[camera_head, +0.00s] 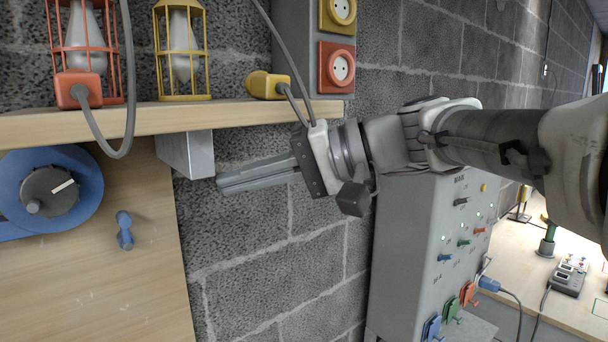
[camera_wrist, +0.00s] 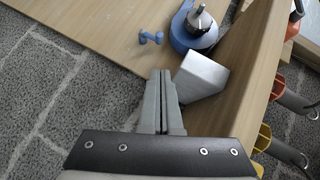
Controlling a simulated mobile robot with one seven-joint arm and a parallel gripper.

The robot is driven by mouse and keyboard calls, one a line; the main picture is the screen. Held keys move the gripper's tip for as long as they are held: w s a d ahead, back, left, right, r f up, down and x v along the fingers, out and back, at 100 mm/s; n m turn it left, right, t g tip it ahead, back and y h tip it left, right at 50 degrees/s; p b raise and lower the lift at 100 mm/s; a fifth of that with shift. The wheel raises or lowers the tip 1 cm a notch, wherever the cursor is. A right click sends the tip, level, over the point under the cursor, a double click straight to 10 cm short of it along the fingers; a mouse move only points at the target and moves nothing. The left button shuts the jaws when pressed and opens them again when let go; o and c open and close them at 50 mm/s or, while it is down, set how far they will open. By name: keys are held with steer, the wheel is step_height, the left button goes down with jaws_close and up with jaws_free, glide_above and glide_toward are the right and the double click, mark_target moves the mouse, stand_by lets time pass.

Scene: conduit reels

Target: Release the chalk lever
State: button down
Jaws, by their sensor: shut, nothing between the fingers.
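My gripper (camera_head: 222,183) is shut and empty, with its fingers pointing left below the wooden shelf. In the wrist view the gripper (camera_wrist: 162,74) shows closed fingers beside the grey metal bracket. No chalk-coloured lever can be made out with certainty in either view. A blue reel (camera_head: 92,190) with a dark hub knob (camera_head: 48,192) bearing a white mark is on the wooden board to the left of the gripper; the reel also shows in the wrist view (camera_wrist: 181,34). A blue peg-like handle (camera_head: 124,231) sticks out of the board, also in the wrist view (camera_wrist: 151,38).
The shelf (camera_head: 150,119) with its grey bracket (camera_head: 200,153) is just above the fingers. Caged lamps (camera_head: 85,45) and cabled plugs (camera_head: 266,85) stand on it. A grey MAIN panel (camera_head: 410,240) with coloured switches is below my arm. Bare block wall lies below the gripper.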

steer(key=v, duration=0.4)
steer(key=s+d+f+t+h, duration=0.1)
steer(key=s+d+f+h, duration=0.2)
steer(key=d+f, duration=0.3)
steer(key=s+d+f+m+t+h, duration=0.1)
steer(key=s+d+f+h, duration=0.3)
steer(key=f, duration=0.7)
steer(key=s+d+f+m+t+h, duration=0.1)
steer(key=s+d+f+h, duration=0.3)
steer(key=d+f+h, duration=0.3)
steer(key=shift+d+f+t, duration=0.3)
steer(key=shift+d+f, duration=0.6)
steer(key=shift+s+a, duration=0.15)
steer(key=shift+a, duration=0.05)
